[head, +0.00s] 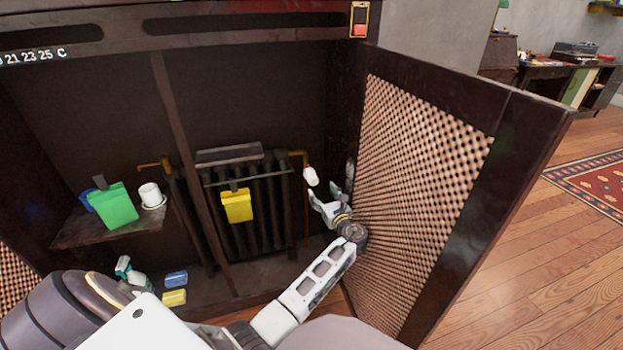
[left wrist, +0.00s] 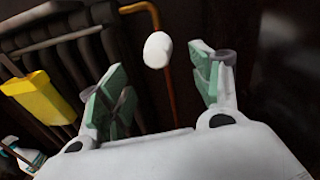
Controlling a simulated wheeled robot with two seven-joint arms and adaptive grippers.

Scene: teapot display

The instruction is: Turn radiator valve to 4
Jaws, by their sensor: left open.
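The radiator valve (head: 310,176) is a small white knob on an orange pipe at the right end of the dark radiator (head: 262,205), inside the cabinet. It also shows in the left wrist view (left wrist: 158,50), ahead of and between the fingers. No numbers on it can be made out. My left gripper (head: 333,198) is open and empty, just right of and below the valve in the head view, apart from it. Its green-padded fingers are spread in the left wrist view (left wrist: 158,82). My right gripper is not in view.
The open cabinet door (head: 425,170) with its woven panel stands close right of my left arm. A yellow container (head: 237,206) hangs on the radiator. A shelf (head: 85,233) at left holds a green container (head: 114,208) and a white cup (head: 150,194). Sponges (head: 175,279) lie below.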

